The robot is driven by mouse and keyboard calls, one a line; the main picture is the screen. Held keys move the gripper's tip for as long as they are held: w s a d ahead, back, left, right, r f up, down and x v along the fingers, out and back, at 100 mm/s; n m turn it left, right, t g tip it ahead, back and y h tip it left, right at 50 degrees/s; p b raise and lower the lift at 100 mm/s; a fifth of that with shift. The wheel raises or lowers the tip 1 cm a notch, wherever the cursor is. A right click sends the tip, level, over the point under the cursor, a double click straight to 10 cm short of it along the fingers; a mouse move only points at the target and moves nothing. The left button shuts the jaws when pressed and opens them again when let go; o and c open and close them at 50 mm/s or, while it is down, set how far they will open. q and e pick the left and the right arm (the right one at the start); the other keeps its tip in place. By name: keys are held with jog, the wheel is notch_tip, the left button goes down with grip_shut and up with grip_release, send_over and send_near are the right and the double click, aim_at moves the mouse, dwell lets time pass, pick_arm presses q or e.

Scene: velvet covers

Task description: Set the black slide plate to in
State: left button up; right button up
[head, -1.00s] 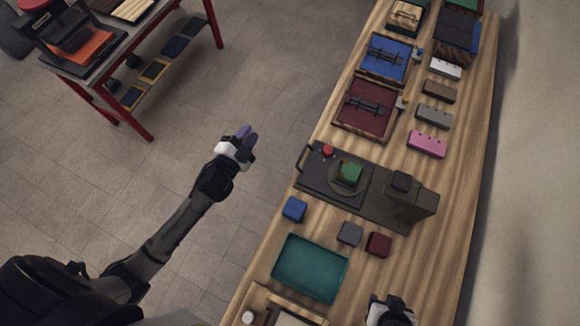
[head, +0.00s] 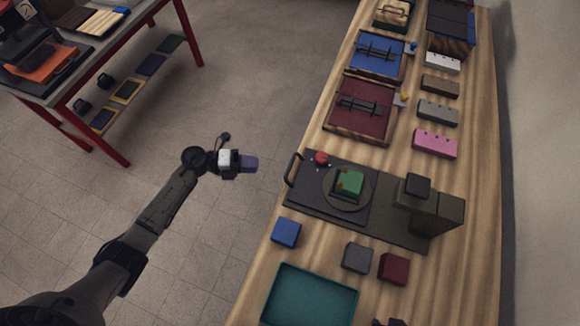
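The black slide plate (head: 305,195) belongs to a dark press-like machine (head: 440,218) on the wooden bench. It sticks out to the left of the machine's upright head, with a bar handle (head: 292,170) at its left end. A round disc (head: 329,200) on the plate carries a green block (head: 348,183), clear of the head. My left gripper (head: 252,163), with purple fingers, is over the floor left of the handle, apart from it and pointing right. Its finger gap does not show. Only a dark sliver of my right gripper (head: 388,322) shows at the bottom edge; its fingers are hidden.
A red knob (head: 320,158) stands near the handle. Blue (head: 286,232), grey (head: 357,257) and dark red (head: 394,267) blocks and a teal tray (head: 310,298) lie in front. A dark red-topped box (head: 362,93) stands behind. Open floor lies left of the bench.

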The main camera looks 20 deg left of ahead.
aim_at(290, 165)
pick_arm(q)
jog(key=x, duration=1.2)
grip_shut()
